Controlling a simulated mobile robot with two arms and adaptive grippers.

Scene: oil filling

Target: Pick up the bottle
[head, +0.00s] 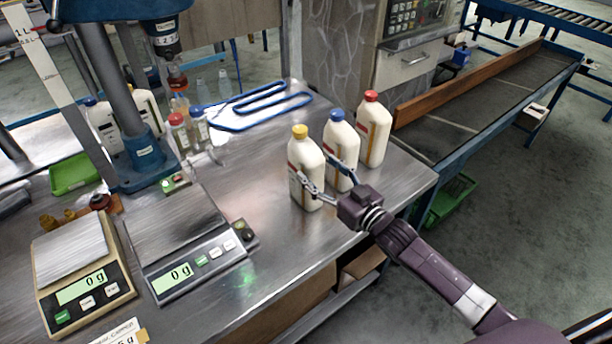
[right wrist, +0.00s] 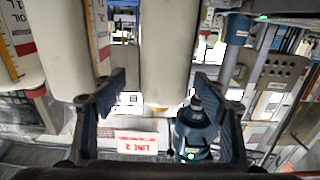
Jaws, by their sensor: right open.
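Three white oil bottles stand upright in a row near the right edge of the metal table: a yellow-capped bottle (head: 302,163), a blue-capped bottle (head: 341,145) and a red-capped bottle (head: 373,133). My right gripper (head: 325,173) is open around the yellow-capped bottle, one finger in front of it and one between it and the blue-capped bottle. In the right wrist view, the yellow-capped bottle (right wrist: 168,55) stands between the spread fingers, with gaps on both sides. The other two bottles are at the left there. My left gripper is not in view.
Two scales reading 0 g, a left one (head: 80,289) and a right one (head: 193,265), lie at the left. A blue filling stand (head: 143,165) is behind them. Clear tabletop (head: 251,185) lies left of the bottles. A conveyor (head: 495,105) is at the right.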

